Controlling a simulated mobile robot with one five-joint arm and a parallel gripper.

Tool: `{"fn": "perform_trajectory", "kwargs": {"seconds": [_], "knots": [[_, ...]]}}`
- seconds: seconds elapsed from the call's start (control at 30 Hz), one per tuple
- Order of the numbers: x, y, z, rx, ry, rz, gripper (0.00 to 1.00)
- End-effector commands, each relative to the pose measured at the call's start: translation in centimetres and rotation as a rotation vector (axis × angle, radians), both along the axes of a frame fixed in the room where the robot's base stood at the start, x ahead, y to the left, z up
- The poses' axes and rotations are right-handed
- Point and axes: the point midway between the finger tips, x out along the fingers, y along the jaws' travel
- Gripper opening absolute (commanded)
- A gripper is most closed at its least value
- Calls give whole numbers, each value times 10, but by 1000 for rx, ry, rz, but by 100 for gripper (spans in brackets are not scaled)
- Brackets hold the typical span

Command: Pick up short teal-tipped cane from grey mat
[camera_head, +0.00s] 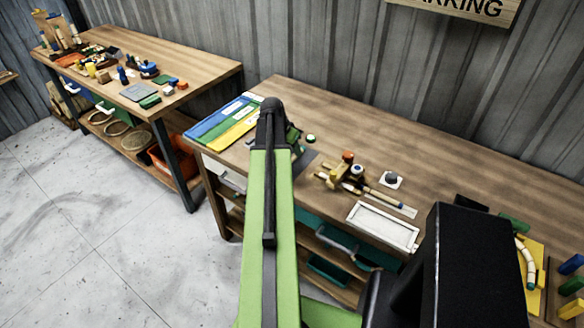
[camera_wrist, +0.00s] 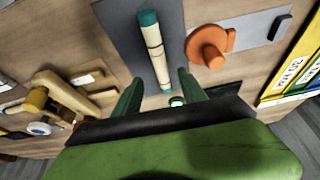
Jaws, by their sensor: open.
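The short teal-tipped cane (camera_wrist: 154,48) is a pale rod with teal ends. It lies on the grey mat (camera_wrist: 122,35) in the wrist view. My gripper (camera_wrist: 160,78) is open, with its green fingers on either side of the cane's near end. The cane is not held, and whether a finger touches it I cannot tell. In the head view my arm hides most of my gripper and the cane. A bit of the grey mat shows there (camera_head: 307,160).
An orange round-knobbed piece (camera_wrist: 208,47) sits close right of the cane. A wooden jig (camera_wrist: 65,95) stands to the left. Labelled coloured boards (camera_head: 222,121) lie at the bench's left end. A white tray (camera_head: 383,227) is near the front edge. The back of the bench is clear.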

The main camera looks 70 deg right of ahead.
Motion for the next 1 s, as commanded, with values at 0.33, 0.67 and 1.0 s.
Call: {"fn": "perform_trajectory", "kwargs": {"seconds": [0.33, 0.67, 1.0], "knots": [[-2, -13, -37, 0, 0, 0, 49], [-5, -19, -46, 0, 0, 0, 49], [-5, -19, -46, 0, 0, -1, 6]]}}
